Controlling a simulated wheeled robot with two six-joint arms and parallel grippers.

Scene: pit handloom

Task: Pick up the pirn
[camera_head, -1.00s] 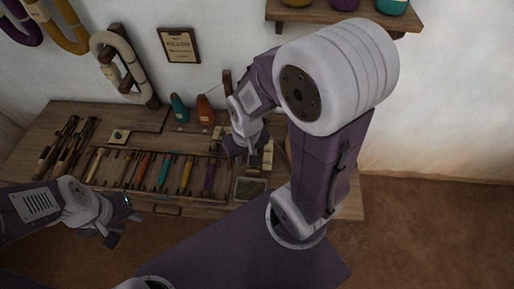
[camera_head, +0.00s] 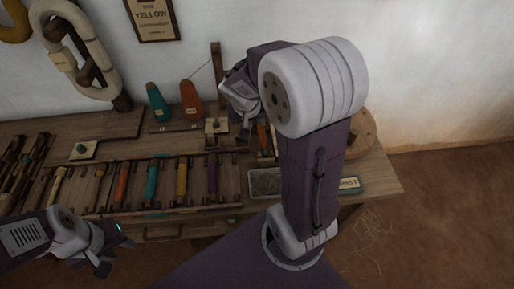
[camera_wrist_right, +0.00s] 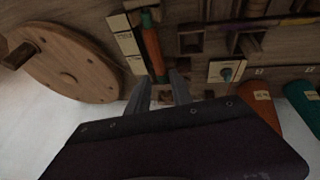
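An orange pirn (camera_wrist_right: 152,50) with a green tip lies beside pale labelled cards in the right wrist view. In the head view an orange piece, probably the same pirn (camera_head: 262,137), shows partly beside my right arm. My right gripper (camera_wrist_right: 160,88) has its two fingers apart and empty, pointing at the pirn's near end; whether they touch it I cannot tell.
Several coloured pirns, including a purple one (camera_head: 212,177), lie in a rack on the table. An orange cone (camera_head: 191,101) and a teal cone (camera_head: 158,104) stand behind. A wooden wheel (camera_wrist_right: 62,62) is close to my right gripper. A tray (camera_head: 264,183) sits at the front edge.

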